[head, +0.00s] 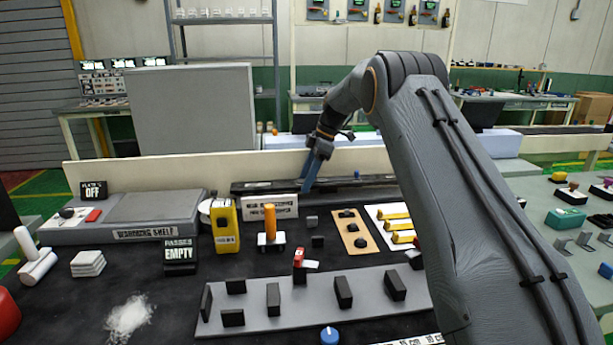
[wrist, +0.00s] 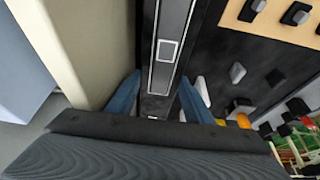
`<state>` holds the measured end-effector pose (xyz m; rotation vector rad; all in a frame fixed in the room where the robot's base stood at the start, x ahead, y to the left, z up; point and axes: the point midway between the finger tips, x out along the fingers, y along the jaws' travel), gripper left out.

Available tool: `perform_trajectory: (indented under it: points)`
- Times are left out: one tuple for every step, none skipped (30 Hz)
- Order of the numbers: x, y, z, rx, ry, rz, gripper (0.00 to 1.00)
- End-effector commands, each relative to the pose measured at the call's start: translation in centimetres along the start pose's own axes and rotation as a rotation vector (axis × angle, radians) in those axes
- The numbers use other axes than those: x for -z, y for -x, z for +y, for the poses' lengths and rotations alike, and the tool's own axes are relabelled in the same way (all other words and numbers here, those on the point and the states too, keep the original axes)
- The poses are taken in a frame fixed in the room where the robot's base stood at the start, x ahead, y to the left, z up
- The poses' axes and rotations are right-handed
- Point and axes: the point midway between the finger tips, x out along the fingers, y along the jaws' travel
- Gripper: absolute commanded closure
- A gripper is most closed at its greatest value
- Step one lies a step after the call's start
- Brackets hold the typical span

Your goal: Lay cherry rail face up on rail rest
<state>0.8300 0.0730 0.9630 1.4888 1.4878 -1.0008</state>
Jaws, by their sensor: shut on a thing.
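My gripper (head: 305,186) reaches down at the back of the bench, its blue fingers on a long dark rail (head: 345,184). In the wrist view my gripper (wrist: 158,88) is shut with one finger on each side of the dark rail (wrist: 168,70), which has pale outlines on its face. No cherry colour shows on it; I take it for the cherry rail. It lies along the foot of the cream back board. I cannot tell the rail rest apart from the dark parts around it, nor whether the rail is lifted.
The cream back board (head: 130,172) stands close behind my gripper. A label sign (head: 270,207), a yellow device (head: 225,228) and an orange-handled tool (head: 270,222) stand in front. A grey plate (head: 305,318) with several black blocks lies nearer. A grey shelf (head: 130,230) is at left.

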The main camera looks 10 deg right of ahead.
Motion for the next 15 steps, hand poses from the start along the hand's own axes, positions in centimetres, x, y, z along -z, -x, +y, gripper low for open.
perform_trajectory:
  points:
    - [-0.02, -0.06, 0.03, -0.001, 0.000, 0.000, 0.89]
    - [-0.03, -0.09, 0.03, -0.001, 0.001, 0.000, 0.89]
    - [-0.04, -0.12, 0.03, -0.001, 0.001, 0.000, 0.89]
    - [-0.05, -0.13, 0.02, -0.001, 0.001, 0.000, 0.89]
    - [-0.05, -0.14, 0.02, -0.001, 0.001, 0.000, 0.89]
    - [-0.04, -0.13, 0.02, -0.001, 0.001, 0.000, 0.89]
    - [-0.04, -0.13, 0.02, -0.001, 0.001, 0.000, 0.89]
    - [-0.04, -0.12, 0.02, -0.001, 0.001, 0.000, 0.89]
    - [-0.04, -0.13, 0.01, -0.001, 0.001, 0.000, 0.89]
    - [-0.04, -0.13, 0.01, -0.001, 0.001, 0.000, 0.89]
    - [-0.03, -0.13, 0.01, -0.001, 0.001, 0.000, 0.50]
    - [-0.03, -0.13, 0.01, -0.001, 0.001, 0.000, 0.43]
    - [-0.03, -0.13, 0.01, -0.001, 0.001, 0.000, 0.38]
    - [-0.03, -0.13, 0.02, -0.001, 0.001, 0.000, 0.33]
    - [-0.03, -0.13, 0.04, -0.002, 0.001, 0.000, 0.32]
